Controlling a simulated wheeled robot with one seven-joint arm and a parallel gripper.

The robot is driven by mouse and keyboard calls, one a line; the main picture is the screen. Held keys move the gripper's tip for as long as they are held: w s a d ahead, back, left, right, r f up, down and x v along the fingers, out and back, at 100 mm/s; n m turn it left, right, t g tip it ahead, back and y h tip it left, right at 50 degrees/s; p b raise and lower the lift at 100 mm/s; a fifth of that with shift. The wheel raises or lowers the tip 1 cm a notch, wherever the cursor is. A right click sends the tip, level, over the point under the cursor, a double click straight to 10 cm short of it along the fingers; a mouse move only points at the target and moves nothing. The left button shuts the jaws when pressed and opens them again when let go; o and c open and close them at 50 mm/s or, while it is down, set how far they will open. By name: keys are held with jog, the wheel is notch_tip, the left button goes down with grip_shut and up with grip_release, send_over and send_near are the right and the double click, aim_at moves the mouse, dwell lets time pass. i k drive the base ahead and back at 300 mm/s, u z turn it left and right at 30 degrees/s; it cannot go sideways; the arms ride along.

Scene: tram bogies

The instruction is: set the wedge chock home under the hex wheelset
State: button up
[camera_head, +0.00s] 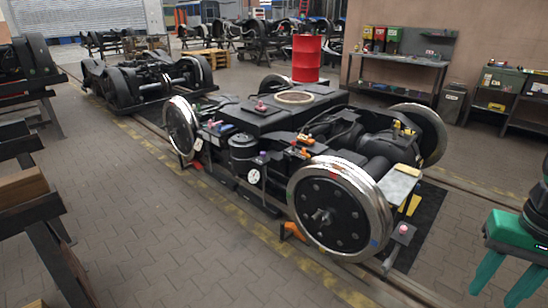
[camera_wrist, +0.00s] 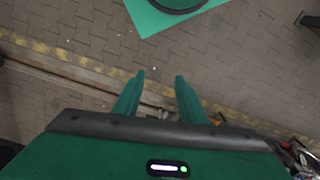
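My gripper (camera_head: 493,295) hangs at the right edge of the head view, to the right of the bogie and apart from it. In the wrist view its two green fingers (camera_wrist: 160,76) are spread, with only floor between them. The bogie's near wheel (camera_head: 325,213) is large, with a bright rim, a dark disc and small coloured marks. I cannot tell which wheelset is the hex one. A small orange wedge-like piece (camera_head: 292,231) is low at the left of this wheel, by the rail. I cannot tell whether it touches the wheel or whether it is the chock.
The dark bogie frame (camera_head: 275,106) fills the middle. A red drum (camera_head: 306,58) stands behind it, with a workbench (camera_head: 397,75) at the back wall. Dark racks (camera_head: 55,240) stand at the left. Paved floor (camera_head: 170,235) is clear before the yellow line and rail.

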aim_at(292, 228)
jog(key=k, duration=0.65)
jog(key=u, duration=0.75)
jog(key=i, duration=2.45)
jog(key=z, duration=0.9)
jog(key=i, duration=0.4)
jog(key=z, duration=0.15)
